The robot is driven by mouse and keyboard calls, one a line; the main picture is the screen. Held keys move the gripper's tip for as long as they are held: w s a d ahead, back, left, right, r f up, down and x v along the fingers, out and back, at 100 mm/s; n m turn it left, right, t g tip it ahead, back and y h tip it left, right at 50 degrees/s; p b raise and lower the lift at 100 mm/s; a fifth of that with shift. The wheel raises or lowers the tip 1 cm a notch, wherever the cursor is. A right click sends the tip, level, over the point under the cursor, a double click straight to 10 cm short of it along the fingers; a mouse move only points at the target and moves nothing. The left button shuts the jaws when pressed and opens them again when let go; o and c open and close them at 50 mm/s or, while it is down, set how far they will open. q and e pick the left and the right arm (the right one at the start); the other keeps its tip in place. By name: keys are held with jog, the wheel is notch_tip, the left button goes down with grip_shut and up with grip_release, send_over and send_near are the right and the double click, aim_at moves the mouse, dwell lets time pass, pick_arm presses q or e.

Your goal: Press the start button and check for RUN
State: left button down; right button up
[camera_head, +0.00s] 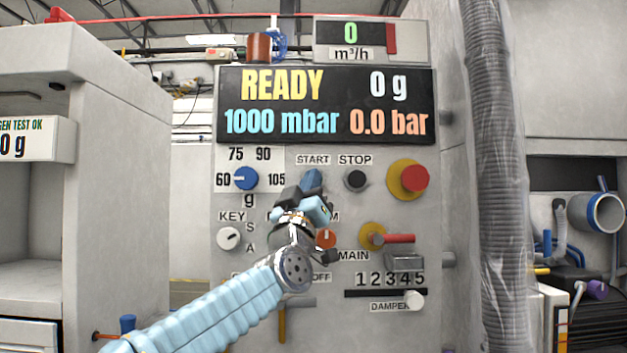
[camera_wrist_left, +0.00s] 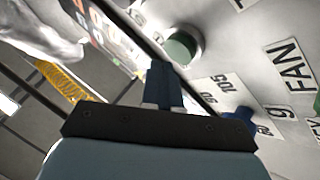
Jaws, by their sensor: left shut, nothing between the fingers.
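The grey control panel (camera_head: 345,305) faces me. Its display (camera_head: 326,105) reads READY, 0 g, 1000 mbar and 0.0 bar; RUN does not show. The START label (camera_head: 313,160) is visible, but in the head view my left gripper (camera_head: 311,182) covers the spot below it. In the left wrist view a green button (camera_wrist_left: 183,48) sticks out from the panel, just beyond the blue fingertips of my shut, empty left gripper (camera_wrist_left: 161,72). I cannot tell whether the fingertips touch it. My right gripper is not in view.
The black STOP button (camera_head: 356,180) and a red knob on yellow (camera_head: 408,178) lie right of the gripper. A blue dial (camera_head: 246,178) is to the left. A red-handled valve (camera_head: 390,238) and the damper slider (camera_head: 414,299) are lower. A ribbed hose (camera_head: 495,150) hangs at right.

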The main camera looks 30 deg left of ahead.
pick_arm(q)
jog(key=shift+w, duration=0.1)
jog(key=shift+w+a, duration=0.25)
jog(key=shift+w+a, duration=0.2)
jog(key=shift+w, duration=0.2)
dwell(0.9)
jog(key=shift+s, duration=0.1)
jog(key=shift+s+d+b, duration=0.3)
jog(key=shift+s+d, duration=0.15)
jog(key=shift+s, duration=0.2)
jog(key=shift+s+d+b, duration=0.25)
jog(key=shift+s+d, duration=0.2)
jog(key=shift+s, duration=0.25)
jog(key=shift+s+d+b, duration=0.25)
jog(key=shift+s+d, duration=0.15)
jog(key=shift+s, duration=0.35)
jog(key=shift+s+d+b, duration=0.25)
jog(key=shift+s+d, duration=0.2)
jog(key=shift+s, duration=0.25)
